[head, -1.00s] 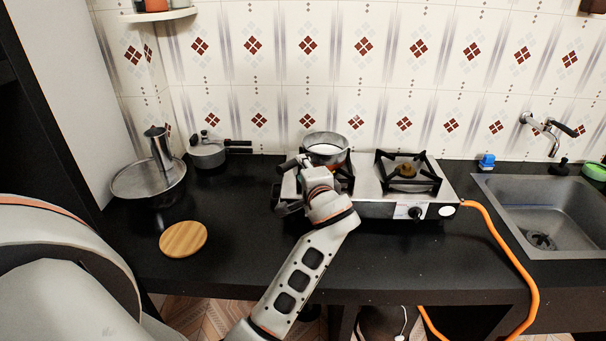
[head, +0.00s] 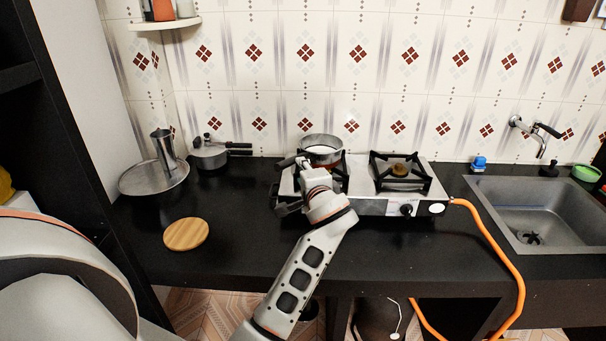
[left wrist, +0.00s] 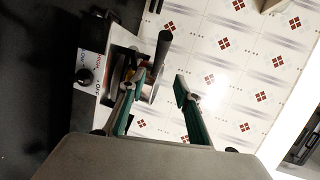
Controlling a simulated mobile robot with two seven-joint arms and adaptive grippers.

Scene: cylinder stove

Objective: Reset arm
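My left arm reaches up from the bottom of the head view to the left end of the stove (head: 365,207). My left gripper (head: 284,192) is dark and partly hidden behind my wrist there. In the left wrist view its two green-padded fingers (left wrist: 160,86) stand apart, with nothing held between them. A metal pot (head: 322,143) sits on the stove's left burner, just beyond my wrist. Its dark handle (left wrist: 160,48) stands out past the fingertips in the left wrist view. I cannot tell whether a finger touches the pot. My right gripper is not in view.
The right burner (head: 400,172) is empty. An orange hose (head: 505,255) runs beside the sink (head: 550,208).

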